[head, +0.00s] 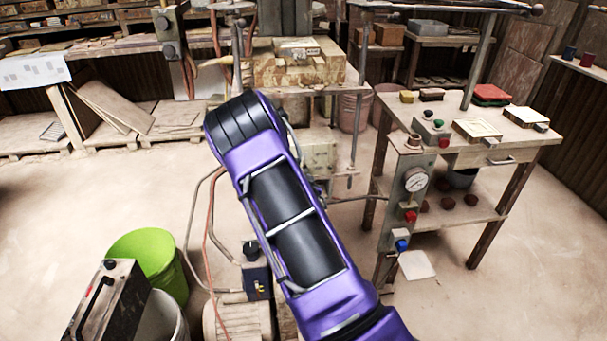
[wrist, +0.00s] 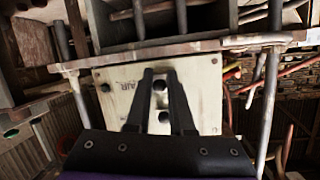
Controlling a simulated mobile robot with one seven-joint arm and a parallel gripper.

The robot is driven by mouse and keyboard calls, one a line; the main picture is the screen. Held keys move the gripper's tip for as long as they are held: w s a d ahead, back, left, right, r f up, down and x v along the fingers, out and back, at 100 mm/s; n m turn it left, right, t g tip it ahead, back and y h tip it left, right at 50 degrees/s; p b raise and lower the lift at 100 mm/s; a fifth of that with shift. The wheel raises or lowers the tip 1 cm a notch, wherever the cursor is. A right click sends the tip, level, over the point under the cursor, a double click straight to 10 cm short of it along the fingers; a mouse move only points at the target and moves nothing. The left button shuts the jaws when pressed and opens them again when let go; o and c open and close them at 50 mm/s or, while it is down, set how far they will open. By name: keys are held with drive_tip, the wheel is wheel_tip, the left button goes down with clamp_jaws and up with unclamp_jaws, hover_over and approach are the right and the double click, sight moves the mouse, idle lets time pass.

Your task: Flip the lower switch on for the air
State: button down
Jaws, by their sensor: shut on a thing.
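A pale panel (wrist: 203,90) with bolts at its corners fills the middle of the wrist view. It bears a label that looks like "AIR", turned on its side. Two dark round switches sit on it, one (wrist: 160,85) between my fingertips and one (wrist: 164,117) nearer my palm in the picture. My gripper (wrist: 160,76) is over the panel, its fingers close together around the first switch. The switch positions cannot be read. In the head view a pale box (head: 320,158) under the press stand shows beside my purple arm; my gripper is hidden there.
A side table (head: 540,137) with a gauge post (head: 415,180) and buttons stands at the right. A green bin (head: 150,255) stands at the lower left. Hoses run down left of my arm. Pipes (wrist: 272,75) flank the panel. Open floor lies at the left.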

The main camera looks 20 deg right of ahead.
drive_tip(key=shift+r+g+y+p, duration=0.2)
drive_tip(key=shift+r+g+p, duration=0.1)
drive_tip(key=shift+g+p, duration=0.45)
drive_tip(key=shift+r+g+y+p, duration=0.2)
drive_tip(key=shift+r+g+p, duration=0.15)
drive_tip(key=shift+g, duration=0.6)
drive_tip(key=c, duration=0.8)
unclamp_jaws()
drive_tip(key=shift+s, duration=0.1)
drive_tip(key=p+v, duration=0.1)
drive_tip(key=v, duration=1.6)
drive_tip(key=shift+r, duration=0.25)
